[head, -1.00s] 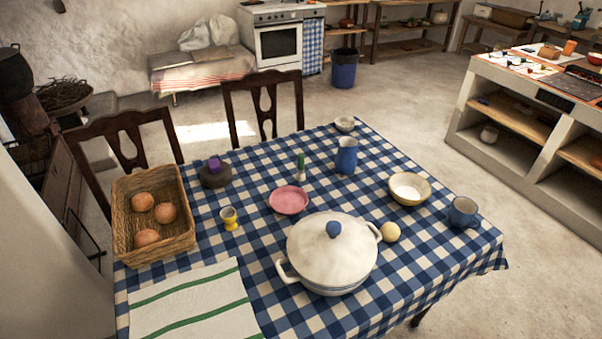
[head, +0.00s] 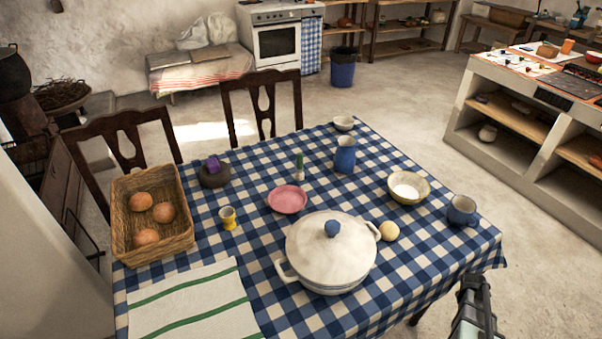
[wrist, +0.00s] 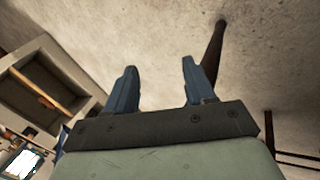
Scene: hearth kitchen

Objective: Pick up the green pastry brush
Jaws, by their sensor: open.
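The green pastry brush (head: 299,164) appears to be the small green-topped, pale-bottomed thing standing upright on the checked tablecloth, behind the pink plate and left of the blue jug; it is small and its detail is hard to make out. My gripper (wrist: 159,66) is open in the wrist view, with nothing between its two blue fingers and bare floor beyond them. In the head view my gripper (head: 474,284) is at the lower right, off the table's right edge, far from the brush. The brush does not show in the wrist view.
A white lidded pot (head: 330,255) stands at the table's front middle.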

